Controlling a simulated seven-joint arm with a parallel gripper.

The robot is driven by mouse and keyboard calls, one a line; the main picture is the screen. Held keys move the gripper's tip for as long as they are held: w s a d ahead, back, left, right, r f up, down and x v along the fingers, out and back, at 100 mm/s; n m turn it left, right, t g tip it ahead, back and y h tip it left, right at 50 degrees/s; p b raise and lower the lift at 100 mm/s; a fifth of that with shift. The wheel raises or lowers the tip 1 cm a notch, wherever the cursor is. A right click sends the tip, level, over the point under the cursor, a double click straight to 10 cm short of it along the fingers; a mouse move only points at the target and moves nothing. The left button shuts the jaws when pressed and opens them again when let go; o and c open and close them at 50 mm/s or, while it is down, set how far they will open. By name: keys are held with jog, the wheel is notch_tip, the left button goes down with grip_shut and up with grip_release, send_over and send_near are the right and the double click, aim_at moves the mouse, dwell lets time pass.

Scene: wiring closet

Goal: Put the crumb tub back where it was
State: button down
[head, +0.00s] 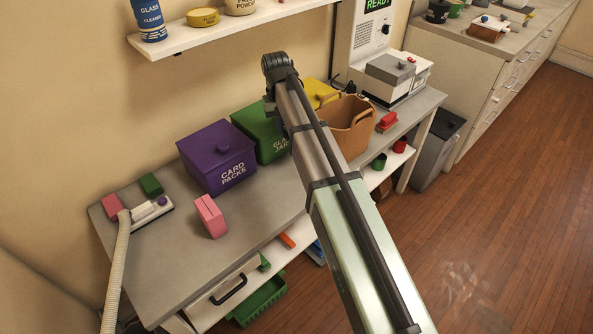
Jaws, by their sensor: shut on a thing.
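I cannot make out a crumb tub by any label in the head view. My arm reaches up from the lower right, and its dark far joint stands in front of the back wall, above the counter. My gripper and anything in it are hidden behind the arm. Lidded bins stand along the wall on the grey counter (185,262): a purple bin marked card packs (218,160), a green bin (262,133) partly behind the arm, and a yellow bin (322,92) mostly hidden.
An orange-brown open basket (349,125) stands right of the arm, near a white machine (392,80). A pink block (209,217) and a white device (150,211) are at the left. A wall shelf (215,32) overhangs the counter. The counter's front left is clear.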

jog(key=shift+n, duration=0.8)
jog(key=shift+s+d+f, duration=0.1)
jog(key=shift+s+f, duration=0.55)
jog(key=shift+f, duration=1.65)
jog(key=shift+s+d+f, duration=0.1)
jog(key=shift+s+f, duration=0.5)
jog(key=shift+f, duration=1.75)
jog(key=shift+s+f, duration=0.65)
jog(key=shift+f, duration=1.65)
jog(key=c, duration=1.7)
grip_release()
jog(key=shift+f, duration=0.1)
jog(key=o, duration=0.4)
jog(key=r, duration=1.2)
jog(key=shift+s+a+r, duration=0.15)
jog(key=shift+a, duration=0.2)
